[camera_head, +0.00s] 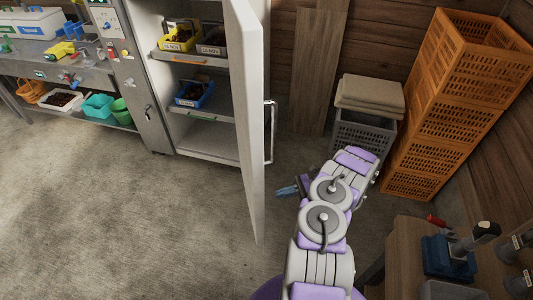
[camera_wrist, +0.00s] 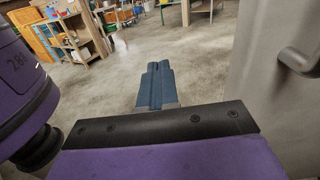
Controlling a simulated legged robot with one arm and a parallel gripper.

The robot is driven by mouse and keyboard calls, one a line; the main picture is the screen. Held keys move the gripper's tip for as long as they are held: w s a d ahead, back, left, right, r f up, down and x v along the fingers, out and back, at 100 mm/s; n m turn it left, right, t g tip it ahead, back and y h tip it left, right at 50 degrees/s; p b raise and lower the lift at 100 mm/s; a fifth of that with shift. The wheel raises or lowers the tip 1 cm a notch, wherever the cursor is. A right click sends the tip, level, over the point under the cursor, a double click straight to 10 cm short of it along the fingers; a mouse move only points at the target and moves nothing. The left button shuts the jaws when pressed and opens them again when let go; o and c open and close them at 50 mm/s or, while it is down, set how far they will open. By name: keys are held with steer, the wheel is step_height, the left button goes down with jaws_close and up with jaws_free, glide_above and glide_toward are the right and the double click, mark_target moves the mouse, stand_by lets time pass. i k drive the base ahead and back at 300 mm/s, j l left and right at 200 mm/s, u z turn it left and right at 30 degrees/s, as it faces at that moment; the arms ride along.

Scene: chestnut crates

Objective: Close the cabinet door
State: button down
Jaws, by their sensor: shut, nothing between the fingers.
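The white cabinet (camera_head: 208,140) stands at the back with its door (camera_head: 246,130) swung open toward me. The door's long handle (camera_head: 270,135) is on its right-hand, outer face. Shelves with bins show inside the cabinet. My gripper (camera_head: 287,191) has blue fingers that lie together, empty, to the right of the door on the handle side. In the head view a small gap shows between fingers and door. In the wrist view the shut fingers (camera_wrist: 157,76) point over open floor, with the door (camera_wrist: 262,80) and its dark handle (camera_wrist: 300,62) at the right.
Orange crates (camera_head: 440,110) are stacked at the right, beside a grey crate (camera_head: 362,132) with folded sacks on it. A wooden table (camera_head: 405,245) with tools is at the lower right. A workbench (camera_head: 85,72) is at the left. The floor (camera_head: 130,220) left of the door is clear.

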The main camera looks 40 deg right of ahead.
mark_target(243, 29)
steer(key=i+l, duration=0.15)
steer(key=l, duration=0.2)
steer(key=i+l, duration=0.2)
steer(key=l, duration=0.15)
steer(key=i+l, duration=0.15)
steer(key=l, duration=0.15)
